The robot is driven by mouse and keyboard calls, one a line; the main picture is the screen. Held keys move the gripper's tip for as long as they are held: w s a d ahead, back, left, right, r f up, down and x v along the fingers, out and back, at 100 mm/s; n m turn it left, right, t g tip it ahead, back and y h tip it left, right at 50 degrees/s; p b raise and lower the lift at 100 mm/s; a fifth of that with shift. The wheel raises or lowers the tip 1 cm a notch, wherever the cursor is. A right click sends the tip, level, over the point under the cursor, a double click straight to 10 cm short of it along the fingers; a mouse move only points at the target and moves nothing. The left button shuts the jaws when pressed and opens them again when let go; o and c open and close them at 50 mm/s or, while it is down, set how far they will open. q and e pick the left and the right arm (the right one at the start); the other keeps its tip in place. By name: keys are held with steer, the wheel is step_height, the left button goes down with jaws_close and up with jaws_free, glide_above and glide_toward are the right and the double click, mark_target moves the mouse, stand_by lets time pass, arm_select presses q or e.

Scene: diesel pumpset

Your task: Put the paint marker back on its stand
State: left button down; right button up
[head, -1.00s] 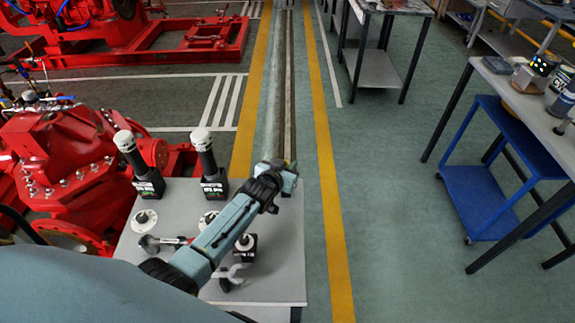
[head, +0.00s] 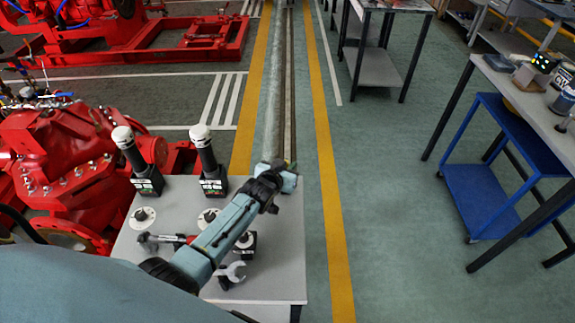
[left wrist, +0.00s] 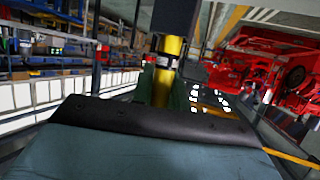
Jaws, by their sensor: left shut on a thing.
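My left gripper (head: 284,178) is at the far right edge of the grey table, above it or the floor beyond; I cannot tell its height. The gripper hides the marker in the head view. Several white discs with dark centres, such as one at the table's left (head: 143,217), sit on the table; I cannot tell which is the marker's stand. My right gripper is not in view.
Two black cylinders with white caps (head: 123,137) (head: 202,140) stand in black bases at the table's (head: 275,275) back. A red-and-grey tool (head: 165,239) and a wrench (head: 232,272) are near my forearm.

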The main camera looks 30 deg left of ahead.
arm_select(q)
steer(key=shift+f, duration=0.3)
steer(key=c, duration=1.3)
jaws_free()
steer(key=shift+r, duration=0.1)
steer(key=shift+s+r, duration=0.2)
steer(key=shift+s, duration=0.35)
steer(key=p+v, duration=0.2)
steer(key=v, duration=1)
steer(key=shift+s, duration=0.15)
